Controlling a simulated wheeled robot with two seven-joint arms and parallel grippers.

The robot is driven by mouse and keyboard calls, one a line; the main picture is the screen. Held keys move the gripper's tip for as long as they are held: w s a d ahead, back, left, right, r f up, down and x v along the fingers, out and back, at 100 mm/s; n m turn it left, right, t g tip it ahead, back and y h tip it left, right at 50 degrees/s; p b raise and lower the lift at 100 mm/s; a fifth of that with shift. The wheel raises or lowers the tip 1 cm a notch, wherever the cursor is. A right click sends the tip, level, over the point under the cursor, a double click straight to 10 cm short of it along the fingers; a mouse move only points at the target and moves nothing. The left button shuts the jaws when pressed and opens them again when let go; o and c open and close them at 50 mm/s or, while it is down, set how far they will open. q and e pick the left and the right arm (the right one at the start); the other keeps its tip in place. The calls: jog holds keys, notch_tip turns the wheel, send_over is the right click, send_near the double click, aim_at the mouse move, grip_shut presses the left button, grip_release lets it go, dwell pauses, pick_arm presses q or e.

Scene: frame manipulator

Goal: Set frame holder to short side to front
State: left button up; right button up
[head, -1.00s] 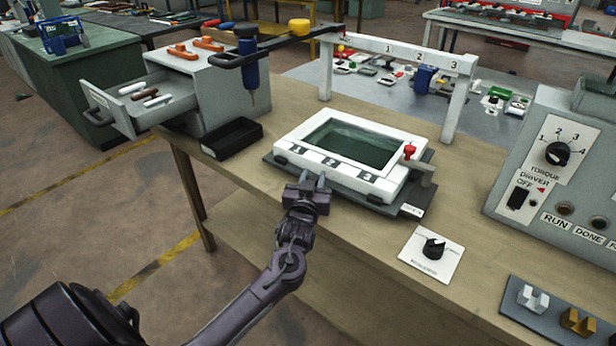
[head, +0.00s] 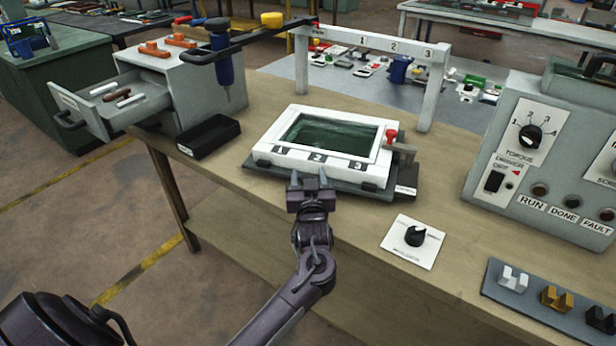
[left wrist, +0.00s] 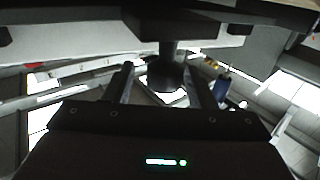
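The frame holder (head: 385,188) is a dark plate on the wooden table, with a white frame (head: 377,160) around a dark green pane on it. A long side, marked 1, 2, 3, faces me. A red-topped clamp (head: 391,137) stands at its right. My left gripper (head: 309,178) is at the middle of that front side, with its fingers apart. In the left wrist view a dark round knob (left wrist: 166,76) hangs between the two fingers (left wrist: 163,88), with gaps visible on both sides. I cannot tell whether they touch it. My right gripper is out of view.
A black tray (head: 209,137) and a drawer cabinet (head: 193,84) stand at left. A hanging blue driver (head: 222,62) is above. A white arch (head: 395,45) stands behind. A dial card (head: 412,241), control box (head: 550,140) and block rack (head: 540,305) are at right.

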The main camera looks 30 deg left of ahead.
pick_arm(q)
jog(key=b+v, duration=0.1)
jog(key=v, duration=0.6)
jog(key=shift+s+d, duration=0.25)
jog(key=shift+s, duration=0.05)
